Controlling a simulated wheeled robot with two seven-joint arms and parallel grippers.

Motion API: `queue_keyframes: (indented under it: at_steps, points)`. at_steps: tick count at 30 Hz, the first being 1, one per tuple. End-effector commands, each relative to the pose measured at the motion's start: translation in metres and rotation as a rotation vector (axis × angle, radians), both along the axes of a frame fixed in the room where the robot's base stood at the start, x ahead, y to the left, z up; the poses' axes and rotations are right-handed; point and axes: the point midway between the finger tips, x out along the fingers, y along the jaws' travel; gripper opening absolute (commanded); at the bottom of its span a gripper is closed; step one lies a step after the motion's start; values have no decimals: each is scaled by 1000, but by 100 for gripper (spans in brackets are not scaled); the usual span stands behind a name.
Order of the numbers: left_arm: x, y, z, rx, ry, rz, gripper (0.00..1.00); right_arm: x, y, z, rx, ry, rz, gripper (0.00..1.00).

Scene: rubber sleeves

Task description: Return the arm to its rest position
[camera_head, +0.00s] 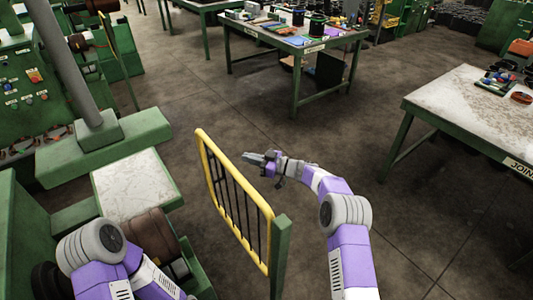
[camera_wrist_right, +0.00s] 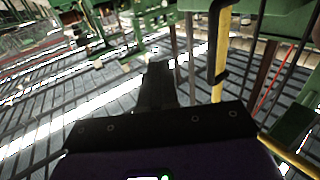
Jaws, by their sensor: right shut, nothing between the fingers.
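My right arm (camera_head: 350,250) reaches forward from the lower right in the head view. Its gripper (camera_head: 255,158) points left, just to the right of the yellow guard rail's far end. The fingers are together and hold nothing. In the right wrist view the shut gripper (camera_wrist_right: 158,80) is dark, in the middle, with floor and green machine parts beyond it. My left arm (camera_head: 100,265) shows at the lower left, bent. Its gripper is not in view.
A yellow guard rail (camera_head: 212,158) on a green post (camera_head: 280,255) stands between my arms. A green machine (camera_head: 25,85) fills the left. Tables stand at the back (camera_head: 262,40) and right (camera_head: 450,100). Floor is clear between the right arm and the tables.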

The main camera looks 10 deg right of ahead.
Motion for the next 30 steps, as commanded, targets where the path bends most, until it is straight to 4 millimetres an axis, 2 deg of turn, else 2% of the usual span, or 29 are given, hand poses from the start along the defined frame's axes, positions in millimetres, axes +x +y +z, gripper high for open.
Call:
queue_keyframes:
  at_steps: [1, 6, 12, 19, 30]
  points:
    - [0, 0, 1, 0, 0, 0, 43, 4, -12, 0, -1, -2, -3, 0]
    - [0, 0, 1, 0, 0, -1, 43, 12, -40, 0, -1, -2, 0, 0]
    - [0, 0, 0, 0, 0, -1, 43, 17, -56, 0, 0, -1, 1, 0]
    - [0, 0, 0, 0, 0, 0, 43, 18, -61, 0, 0, 1, 1, 0]
    - [0, 0, 1, 0, 0, 0, 43, 17, -57, 1, 2, 0, 2, 0]
